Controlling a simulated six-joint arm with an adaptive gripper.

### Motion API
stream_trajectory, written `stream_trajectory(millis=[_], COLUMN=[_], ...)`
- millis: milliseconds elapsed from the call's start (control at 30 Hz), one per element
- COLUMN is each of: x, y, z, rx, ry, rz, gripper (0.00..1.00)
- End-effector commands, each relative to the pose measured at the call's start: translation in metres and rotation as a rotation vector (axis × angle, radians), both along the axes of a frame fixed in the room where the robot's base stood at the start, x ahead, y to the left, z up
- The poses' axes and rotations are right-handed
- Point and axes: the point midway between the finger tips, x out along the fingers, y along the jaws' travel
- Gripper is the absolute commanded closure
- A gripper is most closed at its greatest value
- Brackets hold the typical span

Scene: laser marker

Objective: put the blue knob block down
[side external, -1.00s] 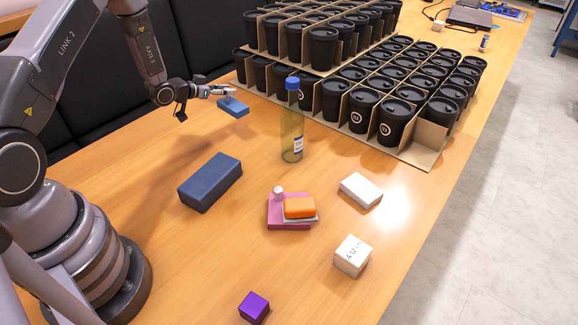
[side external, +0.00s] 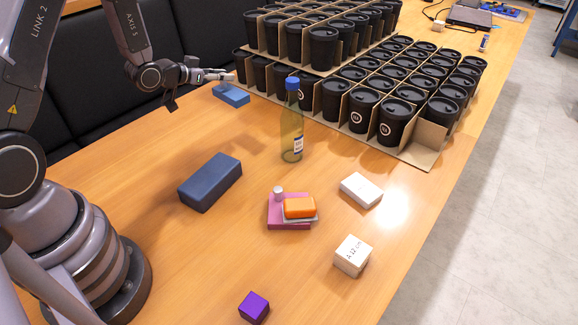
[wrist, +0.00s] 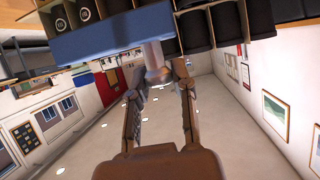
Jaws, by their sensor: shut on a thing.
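The blue knob block (side external: 231,95) is a flat blue slab at the far left part of the table, close to the cardboard cup trays. In the wrist view the slab (wrist: 100,40) spans the top, and its pale knob (wrist: 156,66) sits between the two fingers. My gripper (side external: 224,77) reaches in from the left, shut on the knob, which it mostly hides in the side view. The gripper also shows in the wrist view (wrist: 158,78). The slab looks level and at or very near the table surface; I cannot tell whether it touches.
Cardboard trays of black cups (side external: 340,85) stand right of the block. A bottle with a blue cap (side external: 291,130) stands upright nearby. A dark blue box (side external: 210,182) lies nearer the front. The wood between box and block is clear.

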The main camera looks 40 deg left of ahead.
Motion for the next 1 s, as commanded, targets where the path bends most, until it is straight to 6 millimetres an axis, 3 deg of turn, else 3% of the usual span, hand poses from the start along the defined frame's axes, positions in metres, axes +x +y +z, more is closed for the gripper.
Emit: stream_trajectory(millis=[200, 400, 600, 667, 1000], x=[0.021, 0.022, 0.014, 0.011, 0.013], y=[-0.072, -0.142, -0.185, -0.195, -0.191], z=[0.0, 0.0, -0.001, -0.001, -0.048], rx=[0.001, 0.0, -0.004, -0.005, -0.003], ry=[-0.002, -0.001, 0.002, 0.003, 0.004], rz=[0.008, 0.035, 0.056, 0.062, 0.067], gripper=[1.0, 1.0, 1.0, 1.0, 1.0])
